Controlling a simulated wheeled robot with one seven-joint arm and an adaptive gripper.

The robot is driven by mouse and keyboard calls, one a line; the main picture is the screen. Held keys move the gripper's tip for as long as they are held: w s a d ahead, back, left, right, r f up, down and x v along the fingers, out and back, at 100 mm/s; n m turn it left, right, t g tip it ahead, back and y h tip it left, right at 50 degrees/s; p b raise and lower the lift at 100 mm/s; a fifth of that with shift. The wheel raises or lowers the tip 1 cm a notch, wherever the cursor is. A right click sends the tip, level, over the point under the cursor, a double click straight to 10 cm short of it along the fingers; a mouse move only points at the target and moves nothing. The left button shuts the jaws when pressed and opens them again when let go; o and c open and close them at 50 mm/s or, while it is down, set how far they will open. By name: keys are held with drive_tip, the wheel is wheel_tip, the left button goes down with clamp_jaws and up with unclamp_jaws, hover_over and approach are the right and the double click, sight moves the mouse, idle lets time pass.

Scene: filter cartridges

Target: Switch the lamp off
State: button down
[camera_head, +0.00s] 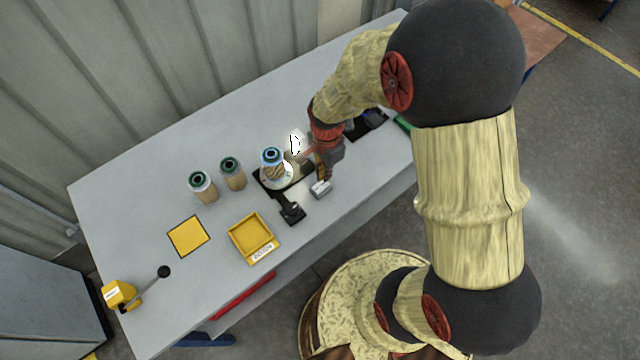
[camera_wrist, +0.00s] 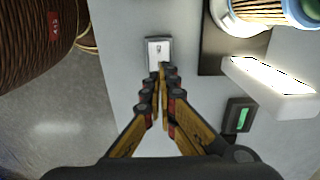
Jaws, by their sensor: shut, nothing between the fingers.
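The lamp, a white block with a bright glowing face, shows in the head view (camera_head: 296,143) and in the wrist view (camera_wrist: 272,88); it is lit. A small grey box with a white labelled plate, which looks like a switch, lies near the table's front edge in the head view (camera_head: 321,188) and at upper middle in the wrist view (camera_wrist: 158,50). My gripper (camera_wrist: 163,68) is shut and empty. Its fingertips are at the near edge of that box in the wrist view; I cannot tell if they touch. In the head view my gripper (camera_head: 325,176) is just above the box.
A cartridge (camera_head: 272,160) stands on a round white holder on a black base beside the lamp. Two more cartridges (camera_head: 203,187) stand to the left. A yellow tray (camera_head: 268,252), a yellow pad (camera_head: 188,237) and a yellow lever box (camera_head: 121,294) are on the table.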

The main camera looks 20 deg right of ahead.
drive_tip(key=shift+f+b, duration=0.85)
drive_tip(key=shift+f, duration=0.55)
idle(0.5)
drive_tip(key=shift+r+p, duration=2.8)
drive_tip(key=shift+r, duration=0.75)
